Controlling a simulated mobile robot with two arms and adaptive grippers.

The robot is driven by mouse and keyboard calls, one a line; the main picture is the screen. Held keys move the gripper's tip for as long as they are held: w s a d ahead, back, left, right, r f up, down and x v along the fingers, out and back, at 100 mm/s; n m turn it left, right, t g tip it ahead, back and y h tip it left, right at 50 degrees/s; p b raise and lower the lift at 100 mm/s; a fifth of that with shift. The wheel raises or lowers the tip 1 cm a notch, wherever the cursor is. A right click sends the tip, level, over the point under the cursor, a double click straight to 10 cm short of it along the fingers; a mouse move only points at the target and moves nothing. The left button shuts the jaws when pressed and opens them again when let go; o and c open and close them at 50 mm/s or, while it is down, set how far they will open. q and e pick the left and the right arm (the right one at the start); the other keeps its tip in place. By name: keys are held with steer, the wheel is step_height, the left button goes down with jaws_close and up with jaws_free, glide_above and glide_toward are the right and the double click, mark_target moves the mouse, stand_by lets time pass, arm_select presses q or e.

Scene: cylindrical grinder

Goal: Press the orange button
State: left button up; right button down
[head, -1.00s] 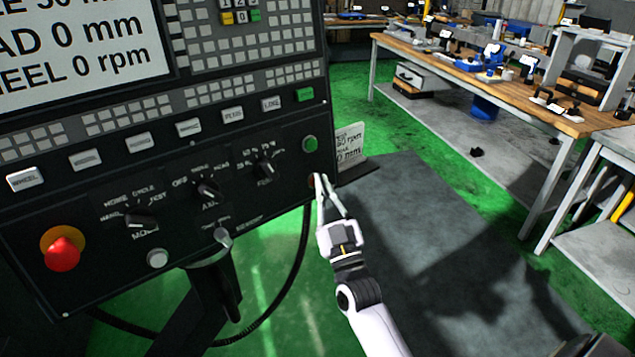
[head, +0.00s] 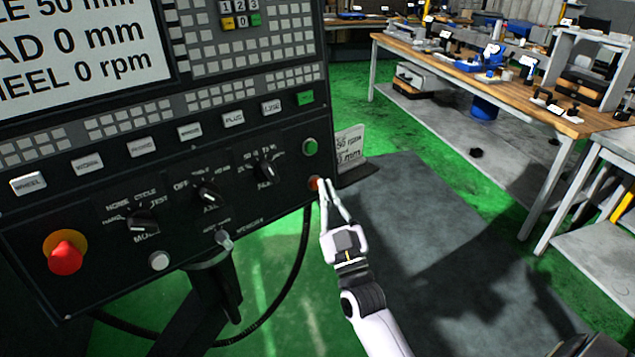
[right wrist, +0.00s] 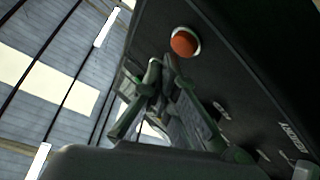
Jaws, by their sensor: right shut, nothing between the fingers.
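The orange button (head: 314,183) is at the lower right corner of the black control panel (head: 100,235), below a green button. In the head view it is partly covered by my right gripper (head: 325,183), whose fingertips are beside it. In the right wrist view the orange button (right wrist: 184,42) shows whole, round with a pale rim, just beyond the fingertips of my right gripper (right wrist: 163,62). The right gripper is shut and empty. I cannot tell from these views whether a fingertip touches the button. My left gripper is not in view.
A green button (head: 310,147) sits just above the orange one. A red emergency knob (head: 66,256) is at the panel's far left, with rotary switches (head: 207,195) between. A black cable hangs below the panel. A workbench (head: 500,85) stands at the right; floor between is open.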

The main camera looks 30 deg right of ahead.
steer(key=shift+s, duration=0.1)
steer(key=s, duration=0.1)
steer(key=s+p, duration=0.1)
steer(key=s, duration=0.1)
steer(key=s+r+p, duration=0.1)
steer(key=shift+s+d, duration=0.35)
steer(key=shift+s, duration=0.05)
stand_by(0.8)
